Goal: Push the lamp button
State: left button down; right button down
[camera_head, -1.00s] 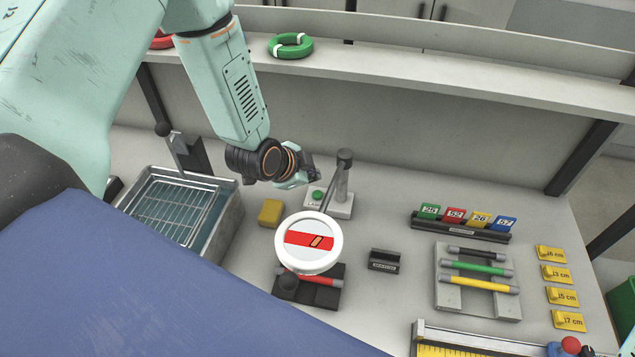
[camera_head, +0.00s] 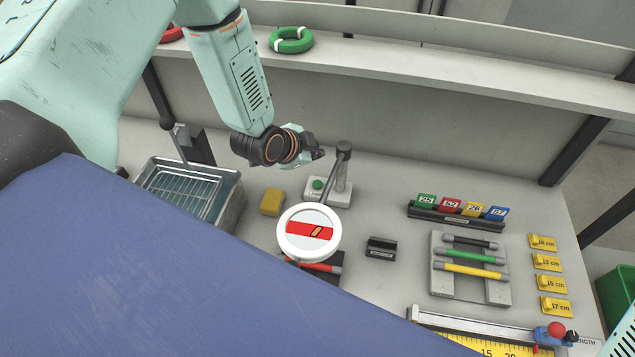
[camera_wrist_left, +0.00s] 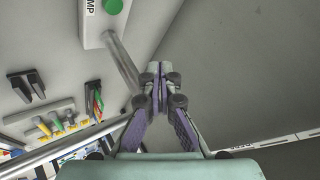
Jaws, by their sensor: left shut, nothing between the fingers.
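The lamp's green button (camera_head: 317,184) sits on a pale base block (camera_head: 329,193) towards the back of the bench. A grey post stands on the base, and an arm runs from it to the round white magnifier head (camera_head: 309,232). My left gripper (camera_head: 318,156) is shut and empty, above the bench and behind the button, apart from it. In the left wrist view the green button (camera_wrist_left: 113,6) shows at the top edge, with the shut fingertips (camera_wrist_left: 160,70) below and to its right. My right gripper is not in view.
A yellow block (camera_head: 272,202) and a metal basin with a rack (camera_head: 232,207) lie to the left. A rack of numbered tags (camera_head: 455,219), colored rods (camera_head: 470,271) and yellow length tags (camera_head: 550,283) are to the right. A shelf edge (camera_head: 450,85) runs above the back.

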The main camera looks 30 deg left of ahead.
aim_at(316, 186)
pick_arm(q)
notch_tip(316, 186, down, 8)
jog(key=b, duration=0.5)
jog(key=shift+b, duration=0.4)
jog(key=shift+f, duration=0.3)
dwell(0.8)
jog(key=shift+f+b, duration=0.35)
jog(key=shift+f+b, duration=0.3)
jog(key=shift+f, duration=0.2)
dwell(0.6)
dwell(0.3)
jog(key=shift+r+p, duration=0.85)
jog(key=shift+r, duration=0.1)
